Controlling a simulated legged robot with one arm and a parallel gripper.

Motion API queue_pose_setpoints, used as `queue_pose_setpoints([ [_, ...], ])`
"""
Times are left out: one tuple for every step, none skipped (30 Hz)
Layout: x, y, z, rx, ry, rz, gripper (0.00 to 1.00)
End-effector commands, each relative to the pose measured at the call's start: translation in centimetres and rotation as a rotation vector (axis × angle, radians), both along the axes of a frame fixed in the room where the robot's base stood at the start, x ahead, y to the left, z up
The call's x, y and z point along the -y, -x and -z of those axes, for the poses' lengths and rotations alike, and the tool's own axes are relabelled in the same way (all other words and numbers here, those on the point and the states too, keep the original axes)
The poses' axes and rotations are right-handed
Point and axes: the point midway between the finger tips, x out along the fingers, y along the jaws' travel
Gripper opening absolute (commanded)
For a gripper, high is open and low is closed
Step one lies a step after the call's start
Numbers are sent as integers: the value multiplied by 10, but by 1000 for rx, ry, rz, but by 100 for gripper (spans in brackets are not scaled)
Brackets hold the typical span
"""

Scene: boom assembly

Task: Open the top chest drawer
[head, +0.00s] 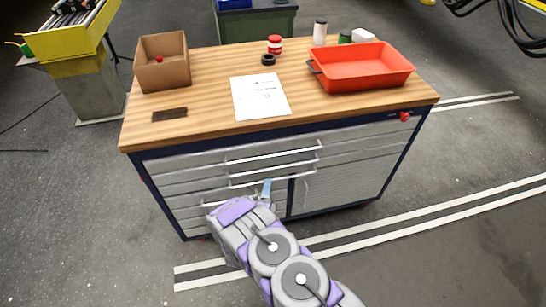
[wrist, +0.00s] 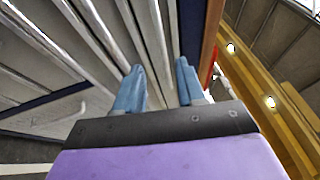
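The chest is a grey metal cabinet (head: 330,190) with a dark blue frame under a wooden worktop. Its top drawer (head: 195,160) looks shut, with a long pale handle (head: 272,153) along its front. Several more drawers with similar handles lie below it. My gripper (head: 267,187) is in front of the drawer fronts, below the top handle in the head view. In the wrist view my gripper (wrist: 160,68) is open, with two blue fingers apart. A pale handle bar (wrist: 155,35) runs between or beyond the fingertips; contact cannot be told.
On the worktop (head: 205,88) are a cardboard box (head: 163,75), a white paper sheet (head: 260,97), a red tray (head: 362,72) and small containers. A red knob (head: 405,116) is at the cabinet's right. The floor in front is clear.

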Motion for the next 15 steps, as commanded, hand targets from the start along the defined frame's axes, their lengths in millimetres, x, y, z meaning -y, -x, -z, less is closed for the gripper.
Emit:
queue_pose_setpoints([
  [3, -10, -1, 3, -3, 5, 39],
  [4, -16, -2, 3, -3, 6, 39],
  [5, -23, -3, 2, -1, 5, 39],
  [6, -29, -4, 2, -1, 5, 39],
  [7, -35, -5, 2, -1, 6, 39],
  [7, -43, -6, 0, -1, 6, 39],
  [8, -49, -7, 0, -2, 6, 39],
  [9, -54, -8, 0, -1, 6, 39],
  [10, -62, -10, 2, -2, 6, 39],
  [10, -68, -11, 3, -2, 6, 39],
  [10, -74, -12, 4, -2, 6, 39],
  [12, -82, -14, 4, -2, 5, 39],
  [12, -87, -15, 4, 0, 5, 39],
  [12, -93, -16, 2, -1, 4, 39],
  [13, -100, -17, 0, 0, 5, 39],
])
